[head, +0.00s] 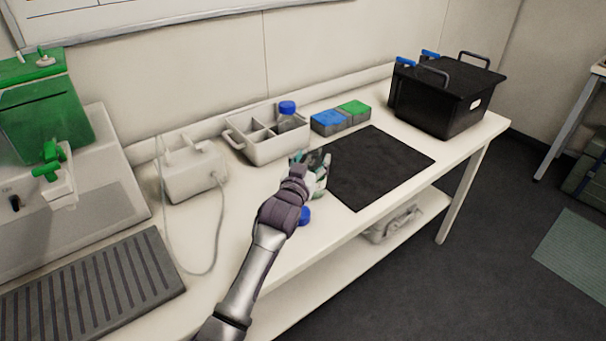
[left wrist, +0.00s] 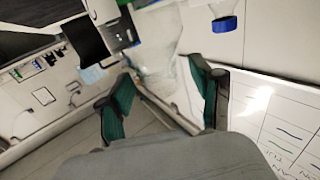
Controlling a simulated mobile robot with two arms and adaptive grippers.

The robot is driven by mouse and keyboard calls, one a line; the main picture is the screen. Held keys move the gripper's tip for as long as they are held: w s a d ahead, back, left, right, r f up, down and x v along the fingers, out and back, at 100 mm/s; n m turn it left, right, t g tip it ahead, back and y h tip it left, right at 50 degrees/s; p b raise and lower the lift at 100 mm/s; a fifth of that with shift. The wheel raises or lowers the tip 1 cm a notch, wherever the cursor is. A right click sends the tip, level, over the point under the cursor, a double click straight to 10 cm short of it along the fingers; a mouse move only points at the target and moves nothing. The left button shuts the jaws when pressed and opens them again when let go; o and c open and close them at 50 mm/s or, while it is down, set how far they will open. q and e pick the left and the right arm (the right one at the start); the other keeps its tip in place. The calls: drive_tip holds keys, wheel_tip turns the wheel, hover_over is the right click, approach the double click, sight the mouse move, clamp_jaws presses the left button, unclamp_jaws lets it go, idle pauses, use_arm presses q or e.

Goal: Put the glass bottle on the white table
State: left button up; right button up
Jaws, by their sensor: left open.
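A glass bottle with a blue cap (head: 287,112) stands in a compartment of the white caddy (head: 262,150) on the white table (head: 243,203). A second blue cap (head: 304,216) shows beside my left wrist; what is under it is mostly hidden. My left gripper (head: 318,168) is open over the table, between the caddy and the black mat. In the left wrist view, a clear glass shape (left wrist: 158,45) lies between and beyond the open left gripper (left wrist: 160,70); I cannot tell whether the fingers touch it. A blue cap (left wrist: 224,24) also shows there. My right gripper is out of view.
A black mat (head: 375,165) lies right of my gripper. Blue and green boxes (head: 340,117) and a black crate (head: 445,97) stand behind it. A white device (head: 190,172) with a cable and a green-topped machine (head: 45,115) stand left.

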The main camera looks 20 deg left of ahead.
use_arm(q)
drive_tip(key=s, duration=1)
drive_tip(key=shift+s+a+r, duration=0.1)
drive_tip(key=shift+s+a, duration=0.05)
drive_tip(key=shift+a, duration=0.25)
